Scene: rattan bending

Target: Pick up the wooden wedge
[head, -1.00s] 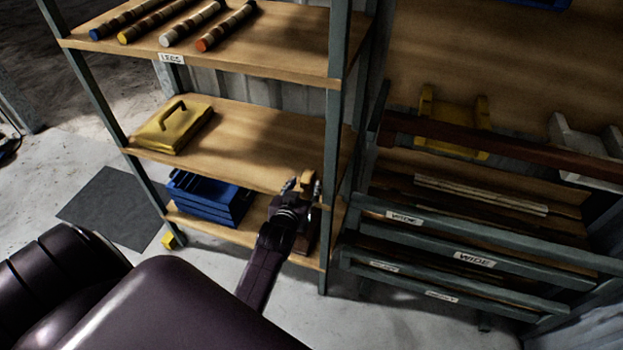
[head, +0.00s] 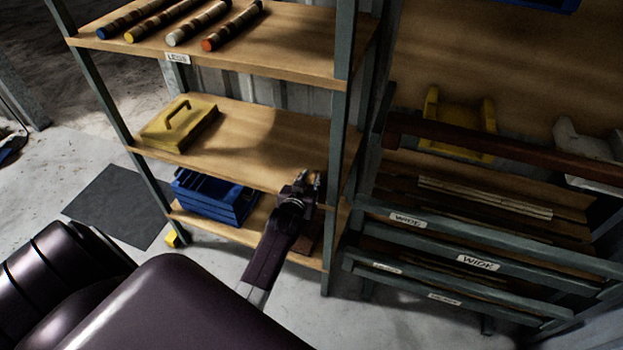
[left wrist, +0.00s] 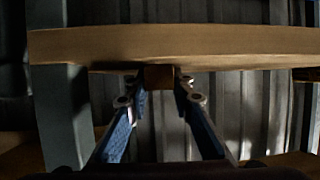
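The wooden wedge (left wrist: 158,77) shows in the left wrist view as a small brown block between the fingertips of my left gripper (left wrist: 159,82). The fingers close in on it from both sides, and it appears held. In the head view, my left gripper (head: 306,178) is at the front right edge of the middle shelf. Only a small tan part of the wedge (head: 317,181) shows there; the gripper hides most of it. My right gripper is not in view.
The shelf rack's middle board (head: 262,140) carries a yellow case (head: 180,124). Blue bins (head: 213,198) stand on the lower shelf. A green upright post (head: 338,150) is close to the right of my gripper. A rack with labelled rails (head: 480,262) stands farther right.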

